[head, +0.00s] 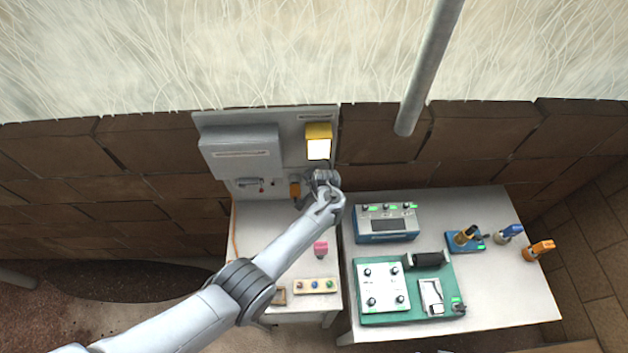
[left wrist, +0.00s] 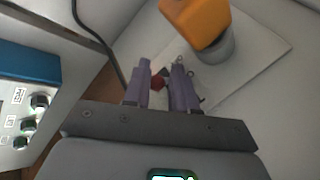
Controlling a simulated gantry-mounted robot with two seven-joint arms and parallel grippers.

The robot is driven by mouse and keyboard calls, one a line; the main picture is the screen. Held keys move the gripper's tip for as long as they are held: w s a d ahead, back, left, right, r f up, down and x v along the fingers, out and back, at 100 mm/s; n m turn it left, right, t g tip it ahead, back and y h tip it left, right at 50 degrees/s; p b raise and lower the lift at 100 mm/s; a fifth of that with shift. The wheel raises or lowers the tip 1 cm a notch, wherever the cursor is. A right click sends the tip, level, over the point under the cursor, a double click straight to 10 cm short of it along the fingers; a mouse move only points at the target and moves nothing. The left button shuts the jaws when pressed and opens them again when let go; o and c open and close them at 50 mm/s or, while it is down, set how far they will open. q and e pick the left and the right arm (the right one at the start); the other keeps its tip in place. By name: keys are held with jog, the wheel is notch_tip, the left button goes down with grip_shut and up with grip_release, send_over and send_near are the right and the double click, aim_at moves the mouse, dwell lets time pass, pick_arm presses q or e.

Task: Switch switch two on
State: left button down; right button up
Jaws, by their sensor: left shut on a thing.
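My left gripper (head: 312,198) is at the lower part of the grey wall panel (head: 215,118), beside an orange plug-like part (head: 295,189). In the left wrist view its two fingers (left wrist: 162,68) are close together, with a small red and dark part (left wrist: 158,82) between them. The fingertips hide most of that part. The orange part (left wrist: 200,22) sits on a grey round base just beyond them. I cannot read which control is switch two. A grey lever (head: 248,182) and a small red dot show at the panel's lower left. My right gripper is not in view.
A yellow box with a bright white face (head: 318,149) is on the panel above the gripper. To the right, a table (head: 490,290) holds a blue instrument with knobs (head: 387,224), a green board (head: 375,319) and small tools. A pink block (head: 321,249) is nearer.

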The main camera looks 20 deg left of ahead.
pick_arm(q)
jog(key=shift+w+r+g, duration=0.1)
jog(key=shift+g, duration=0.5)
jog(key=c, duration=1)
grip_release()
jog(key=shift+a+r, duration=0.1)
jog(key=shift+r, duration=0.05)
jog(key=shift+r+p, duration=0.7)
jog(key=shift+p, duration=0.35)
jog(key=shift+h, duration=0.3)
jog(key=p+v, duration=0.1)
jog(key=v, duration=0.1)
jog(key=p+v, duration=0.2)
jog(key=d+p+v, duration=0.1)
jog(key=p+v, duration=0.1)
jog(key=shift+s, duration=0.5)
jog(key=shift+f, duration=0.15)
